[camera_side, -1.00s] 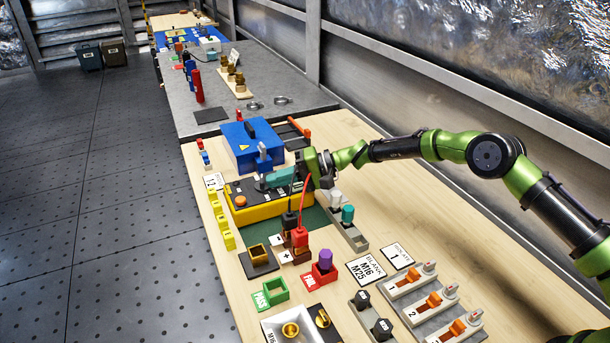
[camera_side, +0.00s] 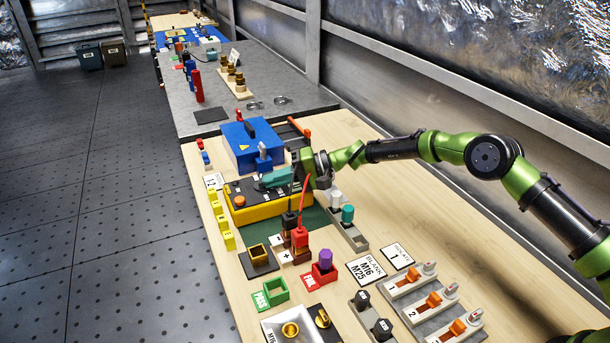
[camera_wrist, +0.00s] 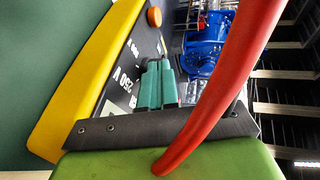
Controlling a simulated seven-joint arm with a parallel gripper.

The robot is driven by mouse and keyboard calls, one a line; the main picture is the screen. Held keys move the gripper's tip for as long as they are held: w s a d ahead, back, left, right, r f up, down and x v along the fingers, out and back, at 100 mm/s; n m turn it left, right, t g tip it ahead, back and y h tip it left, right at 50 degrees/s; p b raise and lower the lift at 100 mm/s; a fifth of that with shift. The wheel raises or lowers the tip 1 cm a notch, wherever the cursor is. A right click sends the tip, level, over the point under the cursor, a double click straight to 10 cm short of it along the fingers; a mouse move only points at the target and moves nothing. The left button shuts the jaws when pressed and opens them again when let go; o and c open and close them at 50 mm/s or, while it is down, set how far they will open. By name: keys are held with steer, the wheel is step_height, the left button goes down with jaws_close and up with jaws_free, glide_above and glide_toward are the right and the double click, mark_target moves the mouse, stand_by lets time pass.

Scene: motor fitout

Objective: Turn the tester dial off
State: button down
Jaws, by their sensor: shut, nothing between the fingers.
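The tester (camera_side: 262,209) is a yellow box with a black top panel, lying on the wooden bench. An orange round button (camera_side: 240,201) sits at its front left corner; it also shows in the wrist view (camera_wrist: 154,17). My gripper (camera_side: 266,181) is over the tester's panel, its teal fingers shut together with nothing between them. In the wrist view the fingers (camera_wrist: 158,84) point across the panel beside white print reading "250 V". The dial cannot be made out clearly; the fingers cover that part of the panel, so its setting is hidden.
A red lead (camera_side: 304,203) rises from the red and black terminals (camera_side: 299,238) close to my wrist and crosses the wrist view (camera_wrist: 215,85). A blue case (camera_side: 250,147) stands behind the tester. Yellow tags (camera_side: 223,223) line the bench's left edge.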

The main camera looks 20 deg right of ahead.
steer(key=shift+s+a, duration=0.25)
steer(key=shift+a, duration=0.25)
steer(key=shift+s+a, duration=0.25)
steer(key=shift+a, duration=0.2)
stand_by(0.5)
stand_by(0.5)
